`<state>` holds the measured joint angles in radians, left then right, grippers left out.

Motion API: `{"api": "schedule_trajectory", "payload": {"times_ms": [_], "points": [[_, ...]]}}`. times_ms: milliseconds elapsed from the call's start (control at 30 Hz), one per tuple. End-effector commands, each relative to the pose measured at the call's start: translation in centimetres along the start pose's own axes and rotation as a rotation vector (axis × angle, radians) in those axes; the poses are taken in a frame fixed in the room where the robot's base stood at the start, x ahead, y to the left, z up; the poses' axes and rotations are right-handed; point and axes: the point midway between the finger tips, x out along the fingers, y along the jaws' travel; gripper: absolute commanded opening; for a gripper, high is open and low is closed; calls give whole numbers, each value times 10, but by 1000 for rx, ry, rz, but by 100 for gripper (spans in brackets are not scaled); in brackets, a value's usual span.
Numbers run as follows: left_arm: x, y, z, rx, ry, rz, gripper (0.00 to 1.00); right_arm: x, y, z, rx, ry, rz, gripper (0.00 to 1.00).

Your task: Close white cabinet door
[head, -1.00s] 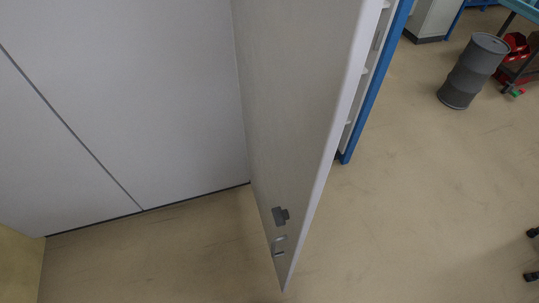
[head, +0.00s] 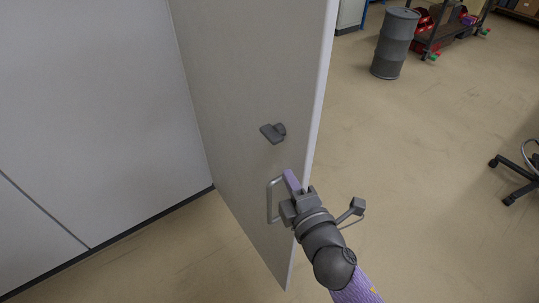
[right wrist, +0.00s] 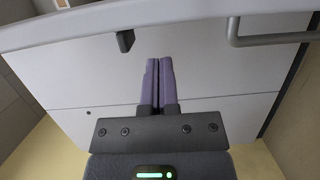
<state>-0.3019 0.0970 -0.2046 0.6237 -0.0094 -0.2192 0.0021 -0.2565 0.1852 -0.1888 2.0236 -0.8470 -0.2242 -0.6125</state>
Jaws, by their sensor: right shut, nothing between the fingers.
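The white cabinet door (head: 250,75) stands open, its free edge toward the right in the head view. It carries a dark latch (head: 272,132) and, below it, a grey bar handle (head: 270,200). My right gripper (head: 291,182) is at the door's free edge beside the handle, its purple fingers pressed together and empty. In the right wrist view the shut fingers (right wrist: 158,83) point toward the door, with the handle (right wrist: 272,39) at upper right and the latch (right wrist: 125,40) at upper left. I cannot tell if the fingers touch the door. My left gripper is out of view.
The cabinet's pale panels (head: 80,110) fill the left of the head view. A grey barrel (head: 395,43), a cart with red bins (head: 450,30) and a wheeled chair base (head: 520,180) stand at the right. The floor (head: 430,160) between is clear.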

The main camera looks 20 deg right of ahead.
Motion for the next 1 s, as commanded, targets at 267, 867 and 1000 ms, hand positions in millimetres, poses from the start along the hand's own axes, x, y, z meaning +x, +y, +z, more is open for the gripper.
{"api": "schedule_trajectory", "payload": {"times_ms": [267, 867, 1000], "points": [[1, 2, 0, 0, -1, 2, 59, 43, 5, 0, -8, 1, 14, 0], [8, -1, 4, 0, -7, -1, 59, 100, 4, -1, -4, 1, 8, 0], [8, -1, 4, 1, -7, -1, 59, 99, 4, -1, -3, 1, 8, 0]]}}
